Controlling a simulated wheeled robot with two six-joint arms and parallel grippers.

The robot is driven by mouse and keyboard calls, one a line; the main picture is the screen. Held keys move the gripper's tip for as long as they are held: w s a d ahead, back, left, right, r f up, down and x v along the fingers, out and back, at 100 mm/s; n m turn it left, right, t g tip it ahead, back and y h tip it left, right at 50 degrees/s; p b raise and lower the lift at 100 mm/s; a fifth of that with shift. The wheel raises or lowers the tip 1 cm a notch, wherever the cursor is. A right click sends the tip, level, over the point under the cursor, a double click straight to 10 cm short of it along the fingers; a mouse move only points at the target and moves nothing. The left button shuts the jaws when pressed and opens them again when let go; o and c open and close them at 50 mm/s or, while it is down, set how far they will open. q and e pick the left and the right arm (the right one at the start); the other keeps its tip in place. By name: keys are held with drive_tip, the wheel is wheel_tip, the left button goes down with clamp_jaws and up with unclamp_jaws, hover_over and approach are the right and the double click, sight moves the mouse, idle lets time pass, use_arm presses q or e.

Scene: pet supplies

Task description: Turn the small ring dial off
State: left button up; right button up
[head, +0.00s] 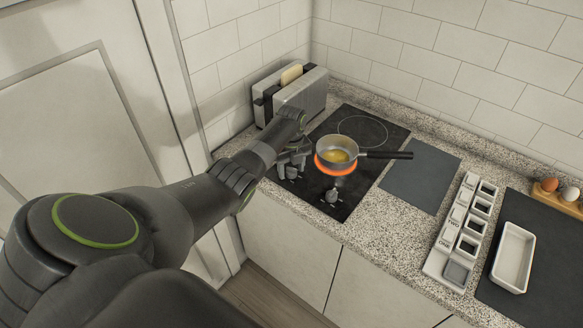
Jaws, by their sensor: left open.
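The black hob (318,134) has two rings. The front ring (321,168) glows orange and looks the smaller; the back ring (362,131) is dark. A pan (337,145) with something yellow in it sits over the glowing ring, its black handle pointing right. Two dials stand at the hob's front: a right one (331,196) and a left one (291,173). No label that I can read tells which dial serves which ring. My left gripper (292,167) is open and points down at the left dial; contact is unclear. My right gripper is out of view.
A toaster (300,97) with bread stands behind my left gripper. A dark mat (420,176) lies right of the hob, under the handle's end. Farther right are a white compartment holder (436,262), a white dish (513,257) and eggs (570,194).

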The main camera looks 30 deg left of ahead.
use_arm(q)
drive_tip(key=c, duration=1)
drive_tip(key=n+p, duration=0.1)
drive_tip(key=n, duration=0.2)
drive_tip(key=shift+r, duration=0.15)
drive_tip(key=n+p, duration=0.1)
drive_tip(key=n, duration=0.6)
drive_tip(key=shift+p, duration=0.35)
drive_tip(key=shift+n+p, duration=0.3)
drive_tip(key=shift+n, duration=1.6)
